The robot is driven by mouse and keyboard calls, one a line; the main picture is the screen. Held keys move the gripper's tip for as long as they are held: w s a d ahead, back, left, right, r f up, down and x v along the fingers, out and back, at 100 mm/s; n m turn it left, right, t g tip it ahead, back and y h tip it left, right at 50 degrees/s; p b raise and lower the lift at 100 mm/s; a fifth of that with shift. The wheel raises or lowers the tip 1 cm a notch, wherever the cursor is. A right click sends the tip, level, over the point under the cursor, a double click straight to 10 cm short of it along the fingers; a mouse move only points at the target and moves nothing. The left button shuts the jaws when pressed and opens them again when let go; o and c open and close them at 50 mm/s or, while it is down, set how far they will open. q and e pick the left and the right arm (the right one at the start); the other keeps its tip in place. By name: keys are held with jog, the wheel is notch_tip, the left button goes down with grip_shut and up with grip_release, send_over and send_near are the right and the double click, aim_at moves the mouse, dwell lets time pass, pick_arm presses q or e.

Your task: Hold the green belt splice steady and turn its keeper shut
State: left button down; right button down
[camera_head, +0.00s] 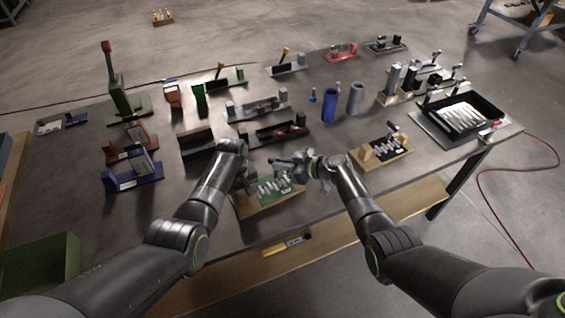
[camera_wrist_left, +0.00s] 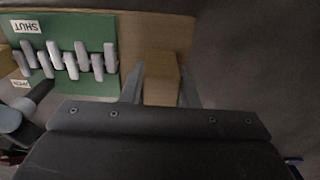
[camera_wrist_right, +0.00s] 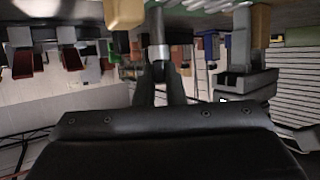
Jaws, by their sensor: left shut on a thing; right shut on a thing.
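The green belt splice (camera_head: 278,187) lies on a wooden base at the front edge of the table. In the left wrist view its green plate (camera_wrist_left: 110,35) carries interlaced grey hooks, a SHUT label and a partly hidden OPEN label. My left gripper (camera_head: 248,187) is shut on the wooden end block (camera_wrist_left: 161,80) of the base. My right gripper (camera_head: 303,168) is at the splice's far right side, shut on a grey metal shank (camera_wrist_right: 158,47), seemingly the keeper's handle. A dark grey bar (camera_wrist_left: 40,93) shows beside the OPEN label. The keeper's exact angle is hard to tell.
A similar splice on a wooden base (camera_head: 367,158) stands to the right, and a black tray (camera_head: 487,106) lies beyond it. Black and dark red fixtures (camera_head: 197,144) stand behind my left arm. A blue cylinder (camera_head: 329,105) and a grey one stand farther back.

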pick_arm(q)
jog(key=shift+d, duration=0.1)
pick_arm(e)
jog(key=m+t, duration=0.1)
jog(key=m+t+h, duration=0.1)
jog(key=m+h, duration=0.1)
jog(key=shift+s+a+f+t, duration=0.15)
jog(key=shift+s+f+t, duration=0.1)
jog(key=shift+s+t, duration=0.15)
jog(key=shift+s+a+m+t+h, duration=0.1)
jog(key=shift+m+t+h, duration=0.35)
jog(key=shift+m+h, duration=0.3)
jog(key=shift+s+a+m+t+h, duration=0.1)
jog(key=shift+m+t+h, duration=0.35)
jog(key=shift+m+h, duration=0.6)
jog(key=shift+h, duration=0.2)
jog(key=c, duration=1.5)
grip_release()
jog(key=shift+w, duration=0.1)
jog(key=shift+r, duration=0.1)
jog(key=shift+r, duration=0.1)
jog(key=v, duration=1.2)
jog(key=shift+f, duration=0.3)
